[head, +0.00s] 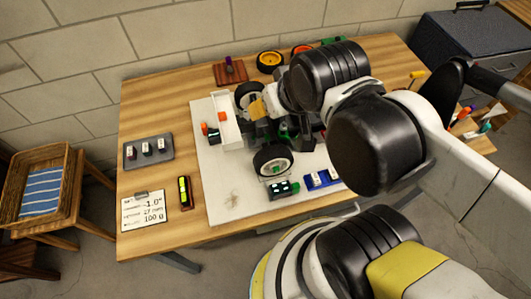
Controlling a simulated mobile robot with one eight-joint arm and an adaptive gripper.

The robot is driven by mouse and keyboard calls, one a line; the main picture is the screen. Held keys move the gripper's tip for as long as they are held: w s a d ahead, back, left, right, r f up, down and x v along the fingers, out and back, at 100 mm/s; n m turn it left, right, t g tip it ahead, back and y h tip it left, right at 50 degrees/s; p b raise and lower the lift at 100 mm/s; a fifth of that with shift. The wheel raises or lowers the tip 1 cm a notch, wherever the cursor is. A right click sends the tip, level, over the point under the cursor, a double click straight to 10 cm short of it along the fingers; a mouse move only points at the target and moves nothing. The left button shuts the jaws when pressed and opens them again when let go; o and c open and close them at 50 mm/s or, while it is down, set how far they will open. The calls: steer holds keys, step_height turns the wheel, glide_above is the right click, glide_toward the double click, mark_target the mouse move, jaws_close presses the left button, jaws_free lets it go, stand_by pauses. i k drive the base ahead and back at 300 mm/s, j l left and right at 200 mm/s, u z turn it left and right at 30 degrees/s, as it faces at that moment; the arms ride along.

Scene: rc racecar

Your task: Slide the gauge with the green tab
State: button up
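The racecar stands on a white board (222,190) on the wooden table, with a black wheel (272,162) at its front and another (248,96) behind. A small dark gauge-like block with green on it (283,188) lies on the board just in front of the near wheel. Another small green part (294,134) shows beside the car's middle; I cannot tell which one is the green tab. My gripper (268,132) reaches down over the car's middle, behind the near wheel. Its fingers are dark and partly lost against the car, so its opening and any contact are unclear.
A blue block (320,180) lies right of the dark block. Orange and yellow wheels (269,62) stand behind. My arm covers the right side.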

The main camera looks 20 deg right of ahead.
mark_target(280, 190)
steer(key=k+j+z, duration=0.15)
steer(key=j, duration=0.3)
steer(key=j+z, duration=0.15)
steer(key=j, duration=0.25)
steer(key=k+j+z, duration=0.15)
steer(key=j, duration=0.25)
